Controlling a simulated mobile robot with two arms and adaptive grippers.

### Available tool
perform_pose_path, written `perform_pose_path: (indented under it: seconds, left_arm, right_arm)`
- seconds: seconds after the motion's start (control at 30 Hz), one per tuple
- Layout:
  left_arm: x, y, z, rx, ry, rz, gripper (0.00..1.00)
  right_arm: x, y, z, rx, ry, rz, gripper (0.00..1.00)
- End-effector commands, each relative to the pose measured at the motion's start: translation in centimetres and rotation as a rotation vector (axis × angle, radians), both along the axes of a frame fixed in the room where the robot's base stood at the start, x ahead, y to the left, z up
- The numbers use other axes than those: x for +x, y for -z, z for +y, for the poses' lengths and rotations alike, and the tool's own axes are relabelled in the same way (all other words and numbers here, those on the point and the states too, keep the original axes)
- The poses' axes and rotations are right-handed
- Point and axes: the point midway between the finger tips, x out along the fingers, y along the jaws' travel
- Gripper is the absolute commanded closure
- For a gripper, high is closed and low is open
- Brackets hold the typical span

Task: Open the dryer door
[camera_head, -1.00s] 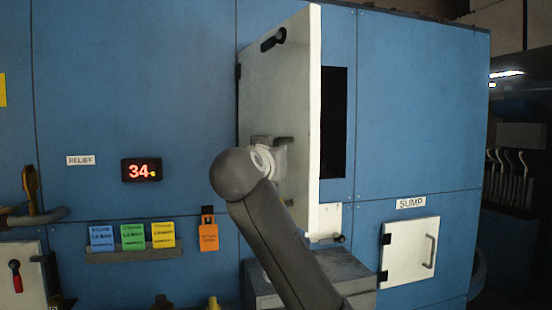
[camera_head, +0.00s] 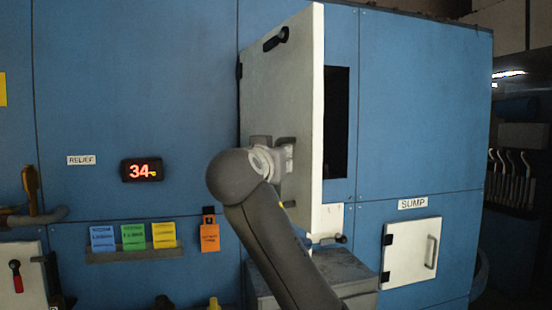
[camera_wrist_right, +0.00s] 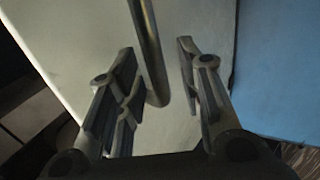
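The pale dryer door (camera_head: 270,95) stands ajar, swung out from the blue cabinet on its left-side hinges. A dark opening (camera_head: 336,120) shows past its free edge. My right gripper (camera_head: 286,155) is at the door's outer face, at its handle, partly hidden behind my wrist and arm. In the right wrist view, the metal handle bar (camera_wrist_right: 149,45) runs between the two fingers of my right gripper (camera_wrist_right: 155,55). The fingers are apart, with gaps to the bar on both sides. My left gripper is not in view.
A grey step or box (camera_head: 340,268) is below the door. A white SUMP hatch (camera_head: 408,252) is at the lower right. A red display (camera_head: 141,170) and coloured cards (camera_head: 132,237) are on the panel to the left.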

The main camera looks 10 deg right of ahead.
Motion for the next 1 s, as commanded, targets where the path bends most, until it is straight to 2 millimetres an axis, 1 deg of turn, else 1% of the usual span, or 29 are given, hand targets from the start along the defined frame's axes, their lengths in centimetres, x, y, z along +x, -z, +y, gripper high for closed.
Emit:
perform_pose_path:
  seconds: [0.03,0.3,0.4,0.5,0.63,0.9,0.97,1.0]
  left_arm:
    - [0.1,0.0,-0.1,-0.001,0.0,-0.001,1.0]
    - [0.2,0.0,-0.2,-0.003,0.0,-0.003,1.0]
    - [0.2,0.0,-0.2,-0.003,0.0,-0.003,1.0]
    - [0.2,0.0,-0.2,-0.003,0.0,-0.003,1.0]
    - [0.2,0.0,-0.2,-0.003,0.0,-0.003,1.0]
    - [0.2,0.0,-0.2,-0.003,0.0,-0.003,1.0]
    - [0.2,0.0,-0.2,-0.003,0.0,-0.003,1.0]
    - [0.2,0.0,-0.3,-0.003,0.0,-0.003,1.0]
  right_arm:
    - [-1.0,-0.3,0.6,0.0,-0.006,-0.009,0.65]
    - [-6.2,0.0,2.8,0.001,-0.007,-0.003,0.65]
    - [-7.6,0.1,3.4,0.0,-0.006,0.001,0.65]
    - [-8.6,0.1,3.9,0.0,-0.006,0.002,0.65]
    - [-9.2,0.2,4.1,-0.001,-0.004,0.004,0.65]
    - [-9.2,0.2,4.1,0.0,-0.003,0.004,0.65]
    - [-9.1,0.5,4.0,-0.001,-0.004,0.009,0.65]
    - [-9.0,1.0,3.9,0.0,-0.007,0.018,0.65]
